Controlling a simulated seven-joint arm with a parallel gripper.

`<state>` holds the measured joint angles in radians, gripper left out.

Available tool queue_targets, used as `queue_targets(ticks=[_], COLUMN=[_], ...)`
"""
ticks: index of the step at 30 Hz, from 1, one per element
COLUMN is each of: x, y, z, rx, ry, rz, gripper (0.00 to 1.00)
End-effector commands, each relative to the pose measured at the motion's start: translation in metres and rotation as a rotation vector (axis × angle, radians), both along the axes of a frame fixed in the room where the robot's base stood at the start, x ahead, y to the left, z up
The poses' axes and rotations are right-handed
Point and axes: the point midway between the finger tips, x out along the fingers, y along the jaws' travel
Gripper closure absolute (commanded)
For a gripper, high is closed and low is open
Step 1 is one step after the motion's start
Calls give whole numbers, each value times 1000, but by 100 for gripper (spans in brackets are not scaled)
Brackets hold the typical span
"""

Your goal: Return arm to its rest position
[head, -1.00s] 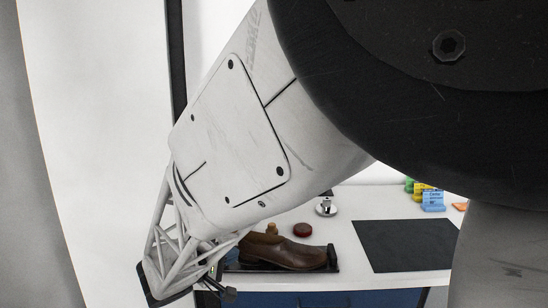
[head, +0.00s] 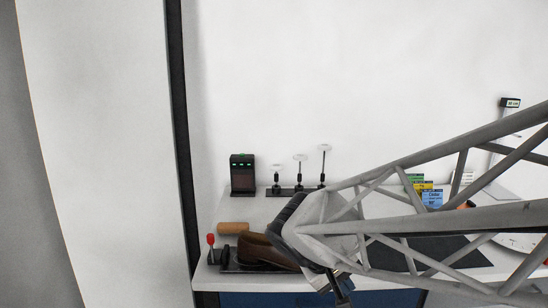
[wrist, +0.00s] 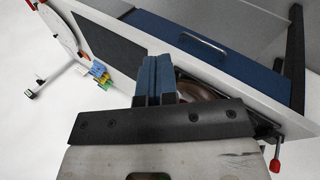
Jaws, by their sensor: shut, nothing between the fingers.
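My gripper (head: 340,288) hangs at the end of my lattice forearm, which reaches in from the right of the head view. Its body partly hides the fingers there. In the wrist view its two blue-padded fingers (wrist: 154,78) are together with nothing between them. It is in front of the white table (head: 208,280), apart from the objects. The brown shoe (head: 262,250) lies on a black stand at the table's left, its right end hidden by my wrist. A brown part of it shows behind the fingers in the wrist view (wrist: 196,91).
A dark mat (head: 455,250) lies mid-table behind my forearm. Coloured cards (head: 430,195), a black box (head: 242,174), small stands (head: 300,175) and a red-knobbed lever (head: 211,247) stand on the table. The white turntable disc (wrist: 66,27) shows in the wrist view. The wall area above is clear.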

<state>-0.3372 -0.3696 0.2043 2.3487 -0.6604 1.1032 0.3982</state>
Motion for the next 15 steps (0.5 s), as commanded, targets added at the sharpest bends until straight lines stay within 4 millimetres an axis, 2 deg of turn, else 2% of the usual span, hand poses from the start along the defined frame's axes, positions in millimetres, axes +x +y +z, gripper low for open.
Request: queue_targets(ticks=[6, 15], x=[-37, -83], y=[-25, -41], z=[8, 16], rx=[171, 400], ry=[-3, -56], rz=[-85, -174], gripper=[100, 100])
